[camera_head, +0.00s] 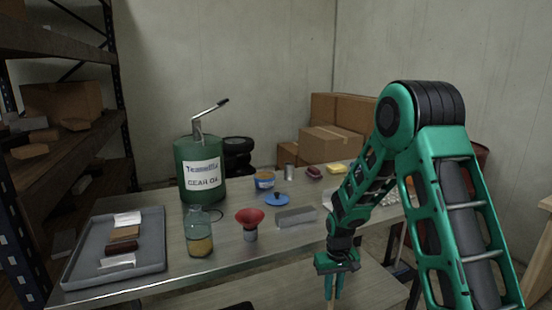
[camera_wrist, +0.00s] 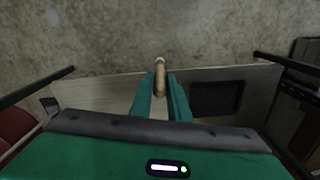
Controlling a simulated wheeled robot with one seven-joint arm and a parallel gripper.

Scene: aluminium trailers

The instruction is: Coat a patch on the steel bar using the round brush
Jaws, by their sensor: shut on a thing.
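My gripper (camera_head: 334,292) hangs pointing down by the table's front edge, at the lower middle of the head view. It is shut on a slim wooden piece, which looks like the round brush (camera_wrist: 160,66). In the wrist view this brush sticks out between the green fingers, with a pale tip; its bristles cannot be made out. The steel bar (camera_head: 296,216) is a grey block lying on the table near its front edge, up and left of my gripper. An open blue tin (camera_head: 264,181) stands behind it, with a blue lid (camera_head: 277,199) lying in front of the tin.
A grey tray (camera_head: 78,268) with several small blocks lies at the table's left end. A green gear oil can (camera_head: 200,170) stands behind. A lower shelf (camera_head: 262,294) runs under the tabletop.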

